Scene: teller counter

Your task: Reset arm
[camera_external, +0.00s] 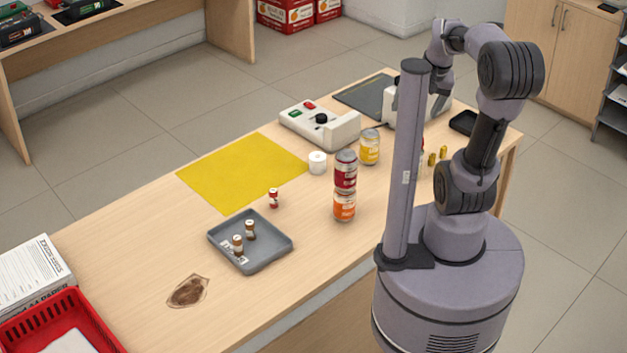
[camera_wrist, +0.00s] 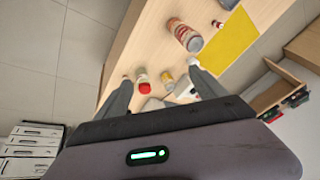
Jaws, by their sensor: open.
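My gripper is raised over the far right part of the counter in the external view, partly hidden by my own column and arm. In the wrist view my gripper (camera_wrist: 160,72) shows its two fingers spread wide apart. Nothing is held between them. Beyond the fingers, the wrist view shows the counter (camera_wrist: 150,40), a red-topped item (camera_wrist: 144,84) and a yellow can (camera_wrist: 167,77), all below and apart from the fingers.
The front left counter is mostly clear.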

